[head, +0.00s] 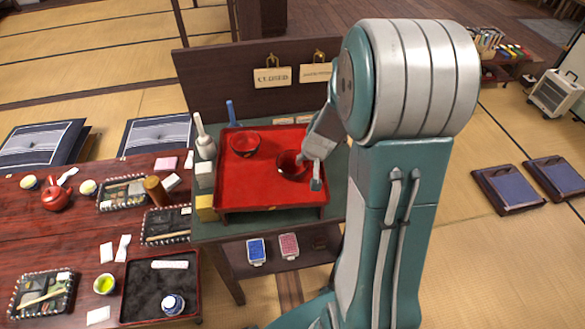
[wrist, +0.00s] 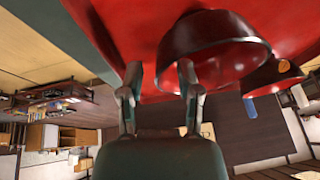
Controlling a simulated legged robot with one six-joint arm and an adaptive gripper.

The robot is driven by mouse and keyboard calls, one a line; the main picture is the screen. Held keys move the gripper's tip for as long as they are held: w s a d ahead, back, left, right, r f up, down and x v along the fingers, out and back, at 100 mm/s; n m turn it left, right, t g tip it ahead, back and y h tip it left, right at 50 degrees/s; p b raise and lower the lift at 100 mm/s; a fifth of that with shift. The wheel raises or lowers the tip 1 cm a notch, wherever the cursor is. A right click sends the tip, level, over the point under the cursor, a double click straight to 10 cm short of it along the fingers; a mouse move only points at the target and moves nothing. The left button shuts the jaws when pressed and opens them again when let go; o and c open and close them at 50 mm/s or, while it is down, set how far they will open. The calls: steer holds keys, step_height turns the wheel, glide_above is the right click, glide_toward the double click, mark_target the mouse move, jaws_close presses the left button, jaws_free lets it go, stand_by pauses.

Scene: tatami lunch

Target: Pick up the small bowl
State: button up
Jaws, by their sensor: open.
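A dark red bowl (head: 289,165) stands on the right part of the red tray (head: 250,193), right beside my gripper (head: 310,171). In the wrist view this bowl (wrist: 215,52) looks large, with a dark rim. My gripper (wrist: 160,75) is open there; the bowl's near edge shows between the fingers, and the right finger overlaps the bowl. I cannot tell whether they touch. A second red bowl (head: 245,144) stands further left on the tray; it also shows behind the first in the wrist view (wrist: 262,80). My gripper hides part of the first bowl in the head view.
The tray lies on a small green-topped table with a dark back board (head: 220,75) carrying hanging signs. A white bottle (head: 204,145) and small boxes (head: 206,203) stand left of the tray. A low red table (head: 70,225) with tableware is further left. The tray's front is bare.

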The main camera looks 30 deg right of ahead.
jaws_close()
steer(key=shift+r, duration=0.1)
steer(key=shift+r, duration=0.6)
steer(key=s+a+r, duration=0.5)
steer(key=s+r, duration=0.6)
steer(key=s, duration=0.2)
steer(key=shift+r, duration=0.35)
steer(key=shift+s, duration=0.2)
